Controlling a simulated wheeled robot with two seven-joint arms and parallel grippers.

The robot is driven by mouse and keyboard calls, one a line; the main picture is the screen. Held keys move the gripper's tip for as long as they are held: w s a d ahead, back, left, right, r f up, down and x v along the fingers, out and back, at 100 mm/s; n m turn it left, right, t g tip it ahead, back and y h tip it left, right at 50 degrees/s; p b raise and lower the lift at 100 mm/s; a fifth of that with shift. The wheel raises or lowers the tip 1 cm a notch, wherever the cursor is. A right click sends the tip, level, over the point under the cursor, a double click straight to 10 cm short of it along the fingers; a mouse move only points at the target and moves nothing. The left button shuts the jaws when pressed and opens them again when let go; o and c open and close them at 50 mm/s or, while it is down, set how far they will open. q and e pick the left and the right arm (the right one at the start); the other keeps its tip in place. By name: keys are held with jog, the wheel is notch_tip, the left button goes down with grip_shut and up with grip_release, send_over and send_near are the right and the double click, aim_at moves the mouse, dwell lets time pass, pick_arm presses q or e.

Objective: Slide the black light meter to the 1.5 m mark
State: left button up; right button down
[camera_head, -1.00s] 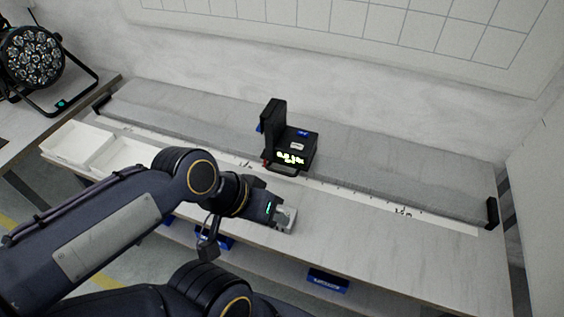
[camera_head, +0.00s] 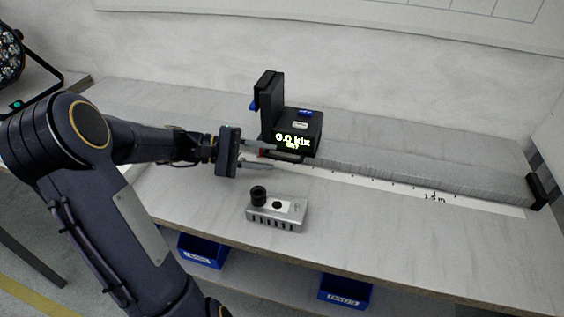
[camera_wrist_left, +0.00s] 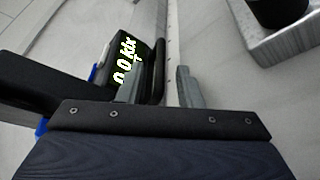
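The black light meter (camera_head: 300,123) sits on the grey rail behind the white scale strip, with an upright black plate at its left and a display reading about 0.0 klx. A dark bar handle (camera_head: 283,155) projects from its front. My left gripper (camera_head: 262,160) is at this handle. In the left wrist view its two fingers (camera_wrist_left: 160,85) are apart, with the handle (camera_wrist_left: 158,70) between them and a visible gap to the right finger. The mark (camera_head: 435,197), apparently 1.5 m, is on the scale strip to the right of the meter. My right gripper is not in view.
A silver box with a black knob (camera_head: 277,212) stands in front of the rail. Blue bins (camera_head: 345,290) hang below the table's front edge. A black end stop (camera_head: 538,191) closes the rail's right end. The rail right of the meter is clear.

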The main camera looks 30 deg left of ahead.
aim_at(275, 158)
pick_arm(q)
jog(key=x, duration=0.5)
grip_shut()
